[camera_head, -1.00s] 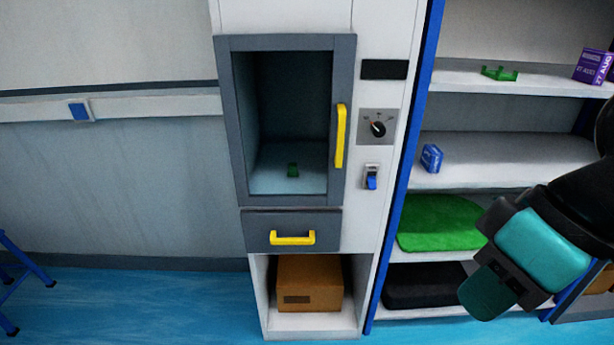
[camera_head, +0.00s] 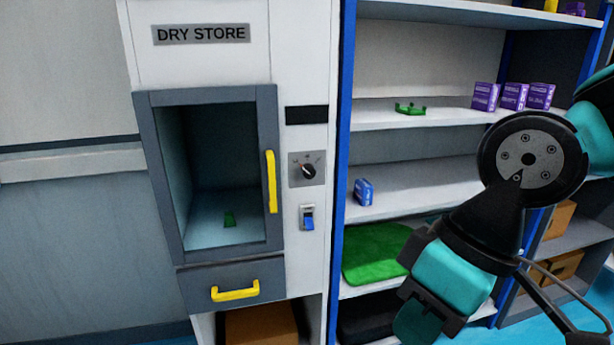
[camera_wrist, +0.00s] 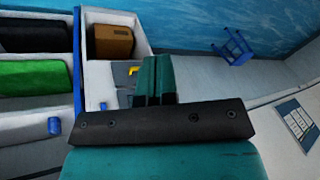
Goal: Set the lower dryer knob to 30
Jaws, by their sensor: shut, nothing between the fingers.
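The dryer cabinet (camera_head: 205,95), labelled DRY STORE, stands left of centre in the head view. One black round knob (camera_head: 308,171) with a light pointer mark sits on a grey plate on its right panel. The scale numbers are too small to read. A dark display (camera_head: 307,114) is above the knob and a blue rocker switch (camera_head: 308,218) is below it. My gripper (camera_head: 418,322) is low and right of the knob, in front of the shelves and well apart from the panel. Its green fingers (camera_wrist: 155,80) are together and empty in the wrist view. The knob cannot be made out there.
A yellow door handle (camera_head: 271,182) and a yellow drawer handle (camera_head: 235,291) stick out left of the knob. Shelves on the right hold a green bracket (camera_head: 409,108), purple boxes (camera_head: 514,96), a blue box (camera_head: 363,192) and a green cloth (camera_head: 375,252).

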